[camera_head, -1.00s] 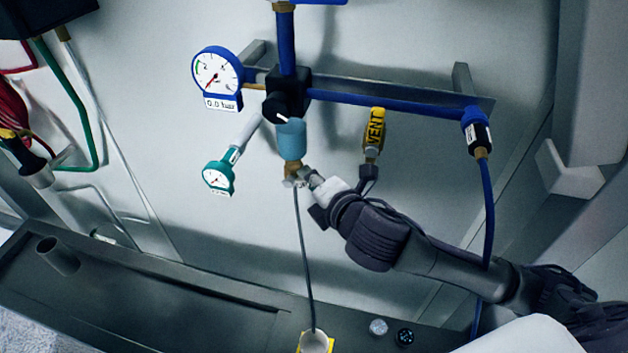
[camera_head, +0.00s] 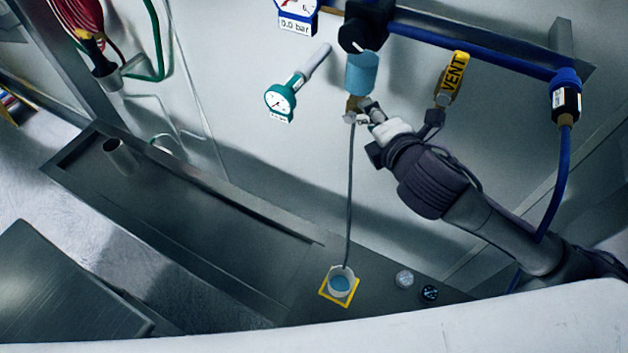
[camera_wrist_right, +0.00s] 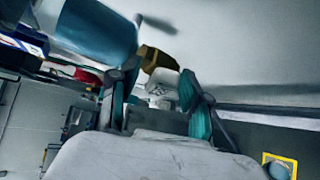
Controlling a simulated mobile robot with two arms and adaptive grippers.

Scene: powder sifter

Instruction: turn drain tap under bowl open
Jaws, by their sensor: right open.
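The light-blue bowl (camera_head: 362,73) hangs below a black regulator body. Under it is a brass fitting with the small pale drain tap (camera_head: 351,117); a thin grey tube runs down from there. My right gripper (camera_head: 366,114) is at the tap from the right. In the right wrist view the bowl (camera_wrist_right: 95,30) is at upper left, and the pale tap (camera_wrist_right: 163,88) lies between the spread fingers of my right gripper (camera_wrist_right: 158,92). The fingers are open; contact with the tap cannot be told. My left gripper is not in view.
A white cup (camera_head: 341,281) with blue inside stands on a yellow square under the tube. A blue hose (camera_head: 561,185) hangs behind my right arm.

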